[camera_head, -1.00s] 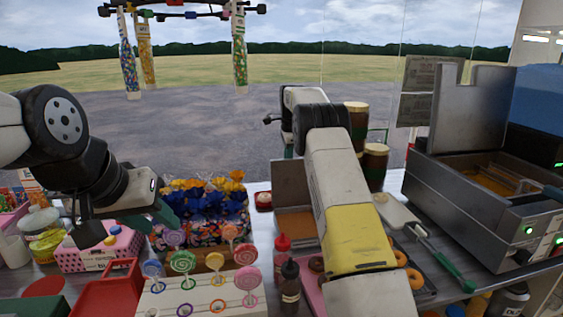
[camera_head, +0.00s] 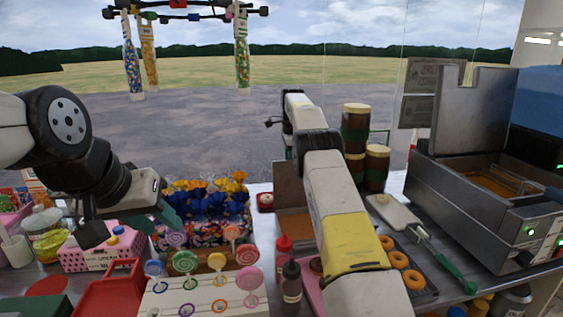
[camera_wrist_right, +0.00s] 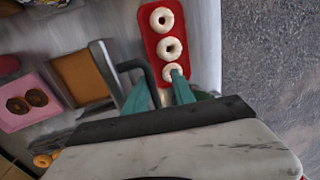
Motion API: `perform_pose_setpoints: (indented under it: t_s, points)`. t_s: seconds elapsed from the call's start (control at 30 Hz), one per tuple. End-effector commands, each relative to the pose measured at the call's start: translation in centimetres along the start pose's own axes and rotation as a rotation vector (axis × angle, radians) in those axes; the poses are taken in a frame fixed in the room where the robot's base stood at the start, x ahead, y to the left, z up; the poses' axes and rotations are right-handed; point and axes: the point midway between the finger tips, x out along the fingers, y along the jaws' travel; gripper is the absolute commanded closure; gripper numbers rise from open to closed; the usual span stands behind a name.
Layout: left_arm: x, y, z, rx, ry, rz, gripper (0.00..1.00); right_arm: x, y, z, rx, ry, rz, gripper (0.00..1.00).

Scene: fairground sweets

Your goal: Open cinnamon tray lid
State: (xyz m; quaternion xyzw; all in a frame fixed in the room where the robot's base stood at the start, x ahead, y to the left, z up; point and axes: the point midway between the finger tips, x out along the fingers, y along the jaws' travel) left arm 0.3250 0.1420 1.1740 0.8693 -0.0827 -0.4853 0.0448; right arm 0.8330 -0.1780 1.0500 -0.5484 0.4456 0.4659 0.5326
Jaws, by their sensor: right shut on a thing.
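The cinnamon tray (camera_head: 290,222) holds a flat brown layer and stands at the back of the counter, partly hidden by my right arm. Its grey lid (camera_head: 287,185) stands roughly upright at the tray's far edge; it also shows edge-on in the right wrist view (camera_wrist_right: 101,62). A dark bent handle (camera_wrist_right: 133,65) runs from the lid to my right gripper (camera_wrist_right: 158,92), whose green fingers are shut on it. My left gripper (camera_head: 125,222) is open and empty above the pink basket at left.
Lollipops stand in a white holder (camera_head: 205,300) at front centre. Sauce bottles (camera_head: 291,283) and doughnuts (camera_head: 400,260) flank my right forearm. A metal fryer (camera_head: 470,215) stands at right. A red tray (camera_wrist_right: 152,30) of pale doughnuts lies beyond the right gripper.

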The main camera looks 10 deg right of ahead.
Motion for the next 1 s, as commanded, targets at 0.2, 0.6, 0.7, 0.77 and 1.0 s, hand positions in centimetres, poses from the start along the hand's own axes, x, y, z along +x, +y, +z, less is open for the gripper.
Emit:
perform_pose_setpoints:
  t_s: [0.2, 0.6, 0.7, 0.77, 1.0]
  points:
    - [0.0, 0.0, 0.0, 0.000, -0.001, 0.000, 0.64, -0.6, -1.0, 0.2, -0.002, -0.001, -0.041, 0.67]
    - [0.0, 0.0, 0.0, 0.000, 0.000, 0.000, 0.64, -0.8, -0.8, 0.2, -0.002, -0.002, -0.040, 0.67]
    - [0.0, 0.0, 0.0, 0.000, 0.000, 0.000, 0.64, -1.0, -0.6, 0.3, -0.002, -0.003, -0.040, 0.67]
    - [0.0, 0.0, 0.0, 0.000, 0.000, 0.000, 0.64, -1.2, -0.3, 0.3, -0.002, -0.002, -0.040, 0.67]
    - [0.0, 0.0, 0.0, 0.000, 0.000, 0.000, 0.64, -2.2, 1.7, 0.1, -0.002, -0.001, -0.035, 0.67]
